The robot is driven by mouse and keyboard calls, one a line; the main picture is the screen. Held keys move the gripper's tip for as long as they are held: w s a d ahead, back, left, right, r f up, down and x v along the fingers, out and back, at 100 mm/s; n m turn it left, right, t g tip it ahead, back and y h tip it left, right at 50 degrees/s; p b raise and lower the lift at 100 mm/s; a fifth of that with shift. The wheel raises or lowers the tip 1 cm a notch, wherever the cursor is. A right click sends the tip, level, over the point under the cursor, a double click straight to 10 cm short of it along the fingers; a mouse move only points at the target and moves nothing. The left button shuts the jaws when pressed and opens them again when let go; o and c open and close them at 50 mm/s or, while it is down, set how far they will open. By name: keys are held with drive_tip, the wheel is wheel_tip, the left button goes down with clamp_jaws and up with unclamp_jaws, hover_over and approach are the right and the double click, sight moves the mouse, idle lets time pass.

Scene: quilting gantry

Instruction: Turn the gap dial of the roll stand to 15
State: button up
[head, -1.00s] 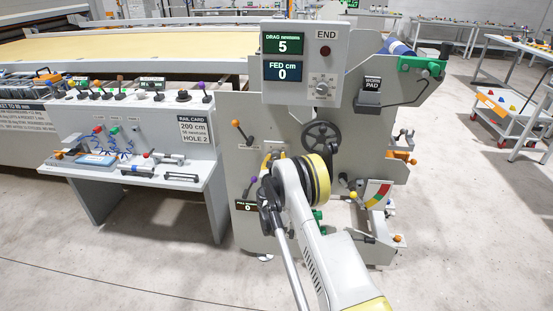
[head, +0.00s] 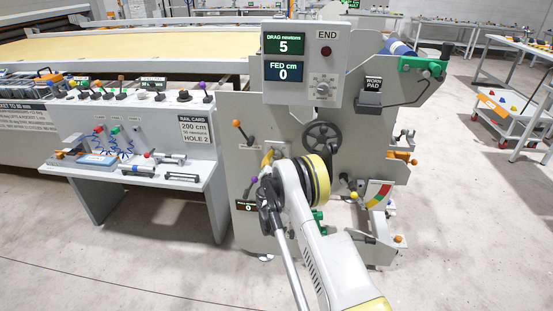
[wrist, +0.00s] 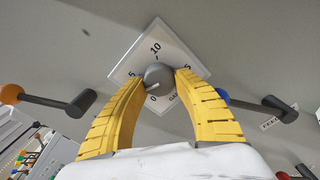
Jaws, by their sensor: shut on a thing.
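The gap dial's grey round knob (wrist: 159,77) shows in the wrist view on a white diamond-shaped plate (wrist: 136,54). The plate bears 0, 5 and 10, and a partly covered figure at the right ending in 5. A pale pointer line on the knob points left, between 0 and 5. My gripper (wrist: 160,80) has its two yellow ribbed fingers shut on the knob, one on each side. In the head view the roll stand (head: 375,140) stands in the middle, and my arm hides the dial and most of my gripper.
In the wrist view, a lever with an orange ball (wrist: 12,94) lies left of the fingers and a blue-ended lever (wrist: 222,97) right. In the head view a black handwheel (head: 322,136) is above my arm, and a side bench (head: 90,168) stands left.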

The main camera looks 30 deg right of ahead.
drive_tip(key=m, duration=0.4)
drive_tip(key=shift+r+m, duration=0.1)
drive_tip(key=shift+m, duration=0.2)
drive_tip(key=m, duration=0.5)
drive_tip(key=shift+w+a+r, duration=0.1)
drive_tip(key=m, duration=0.5)
drive_tip(key=shift+r+m, duration=0.15)
drive_tip(key=shift+m, duration=0.25)
drive_tip(key=m, duration=0.4)
drive_tip(key=shift+r+m, duration=0.1)
drive_tip(key=shift+m, duration=0.2)
drive_tip(key=m, duration=0.4)
drive_tip(key=shift+m, duration=0.3)
drive_tip(key=m, duration=0.4)
drive_tip(key=shift+d, duration=0.2)
drive_tip(key=m, duration=0.5)
drive_tip(key=shift+s+d, duration=0.1)
drive_tip(key=shift+s, duration=0.1)
drive_tip(key=shift+m, duration=2)
